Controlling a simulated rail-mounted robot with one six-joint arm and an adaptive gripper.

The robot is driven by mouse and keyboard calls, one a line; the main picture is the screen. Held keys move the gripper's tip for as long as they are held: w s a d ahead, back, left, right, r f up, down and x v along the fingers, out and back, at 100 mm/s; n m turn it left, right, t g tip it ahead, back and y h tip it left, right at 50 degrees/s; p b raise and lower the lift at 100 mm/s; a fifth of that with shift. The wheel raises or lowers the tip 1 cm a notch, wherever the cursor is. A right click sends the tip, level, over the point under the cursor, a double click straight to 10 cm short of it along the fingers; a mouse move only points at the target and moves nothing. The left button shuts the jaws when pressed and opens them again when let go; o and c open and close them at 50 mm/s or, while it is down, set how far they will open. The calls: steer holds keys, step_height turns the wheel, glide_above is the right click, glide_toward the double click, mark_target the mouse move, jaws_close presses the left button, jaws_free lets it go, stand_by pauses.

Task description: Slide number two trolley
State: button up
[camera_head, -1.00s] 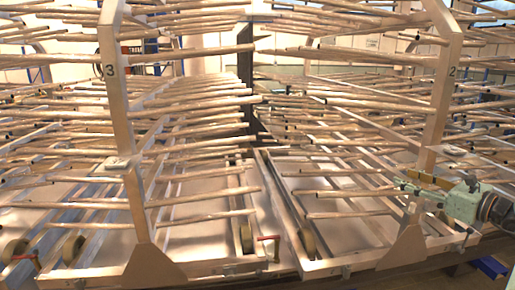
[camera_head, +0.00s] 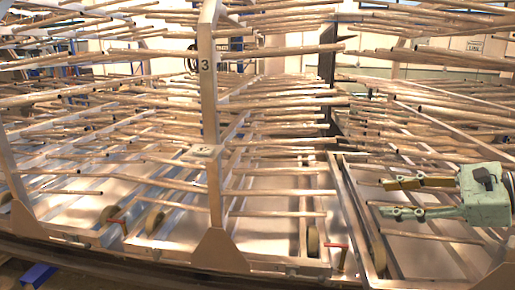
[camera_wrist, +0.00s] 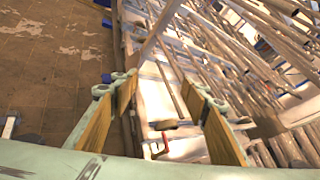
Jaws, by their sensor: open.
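The number two trolley shows only in part at the right of the head view: a beige frame (camera_head: 352,225) with pipe-like rungs. Its upright with the "2" is out of view; part of a post foot (camera_head: 503,272) shows at the right edge. A wheel (camera_head: 379,255) is inside its lower frame. My gripper (camera_head: 388,199) is open and empty, pointing left in front of this trolley's rungs. In the wrist view my gripper (camera_wrist: 160,86) has its two padded fingers spread, with a trolley's base and a red handle (camera_wrist: 165,144) showing between and beyond them.
The number three trolley (camera_head: 209,105) stands left of it, with a wheel (camera_head: 313,240) and a red lever (camera_head: 338,246) near the gap. Long rungs project across most of the view. A dark rail (camera_head: 120,262) runs along the front. In the wrist view, open tiled floor (camera_wrist: 50,60) lies left.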

steer(key=s+a+f+n+g+h, duration=0.2)
steer(key=s+a+n+g, duration=0.75)
steer(key=s+a, duration=1.4)
steer(key=s+n+h, duration=0.2)
steer(key=s+n, duration=0.4)
steer(key=s+d+r+n+t+h, duration=0.3)
steer(key=d+r+n+t+h, duration=0.2)
steer(key=d, duration=0.3)
steer(key=shift+d+r+h+p, duration=0.15)
steer(key=shift+r+h+p, duration=0.15)
steer(key=shift+r+h, duration=0.35)
